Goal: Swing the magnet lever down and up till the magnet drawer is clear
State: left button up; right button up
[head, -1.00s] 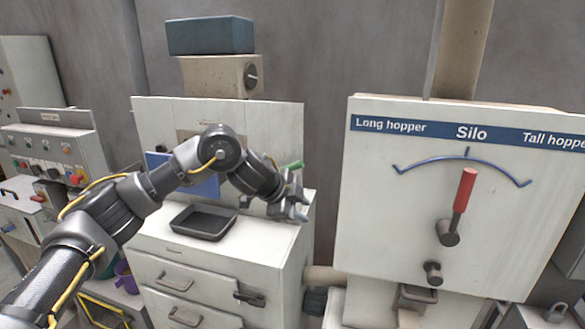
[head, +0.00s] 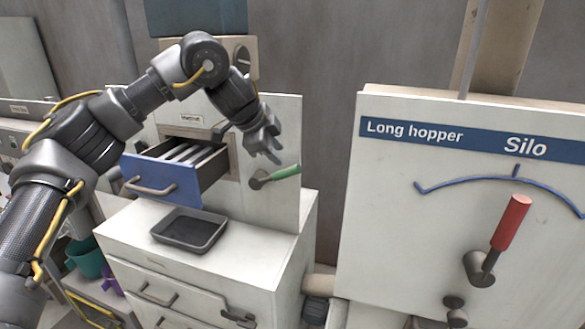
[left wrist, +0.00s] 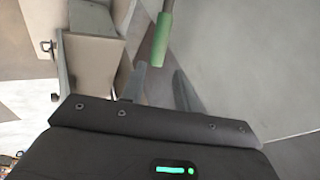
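The magnet drawer (head: 165,183) has a blue front and stands pulled out of the white panel, with several pale bars (head: 188,151) inside. The magnet lever (head: 285,172), with a green handle, is on the panel to the right of the drawer, its handle pointing right and slightly up. My left gripper (head: 272,152) is above the handle, fingers pointing down, empty. In the left wrist view, the fingers (left wrist: 160,82) are apart and the green handle (left wrist: 160,42) shows beyond their tips, not between them. My right gripper is out of view.
A dark empty tray (head: 190,230) sits on the white cabinet (head: 262,250) below the drawer. The silo panel (head: 420,210) with a red-handled lever (head: 510,222) stands to the right. A teal bin (head: 86,257) is low at the left.

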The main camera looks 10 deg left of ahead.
aim_at(288, 169)
pick_arm(q)
jog(key=p+x, duration=0.2)
jog(key=x, duration=0.2)
jog(key=p+x, duration=0.2)
jog(key=x, duration=0.2)
jog(key=shift+w+a+f, duration=0.1)
jog(key=shift+w+f, duration=0.1)
jog(key=shift+f, duration=0.2)
jog(key=shift+w+f, duration=0.1)
jog(key=shift+f, duration=0.35)
jog(key=shift+w+f, duration=0.15)
jog(key=c, duration=0.6)
grip_shut()
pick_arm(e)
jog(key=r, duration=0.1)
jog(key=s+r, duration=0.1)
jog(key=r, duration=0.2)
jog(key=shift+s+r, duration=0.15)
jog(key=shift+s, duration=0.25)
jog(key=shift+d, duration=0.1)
